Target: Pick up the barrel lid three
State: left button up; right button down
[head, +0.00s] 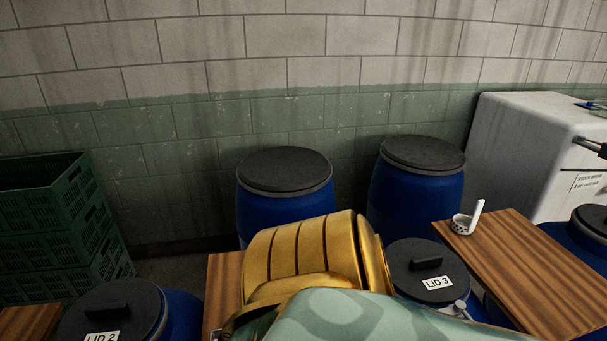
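The barrel lid three (418,284) is a round black lid with a raised bar handle and a white "LID 3" label. It lies flat on top of a blue barrel, right of centre near the bottom. Its handle is unobstructed in this view. A gold ribbed and pale green patterned shape, which may be part of my own arm, crosses the bottom centre in front of the lid's lower left side. I can make out neither gripper, and I see nothing holding the lid.
A wooden board (530,270) with a white ladle (467,221) is right of the lid. Lid two (109,316) is at lower left. Two lidded blue barrels (284,215) (416,196) stand behind. Green crates (60,235) stand left, a white chest (525,150) right.

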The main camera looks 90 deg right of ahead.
aim_at(425, 271)
jog(key=z, duration=3.7)
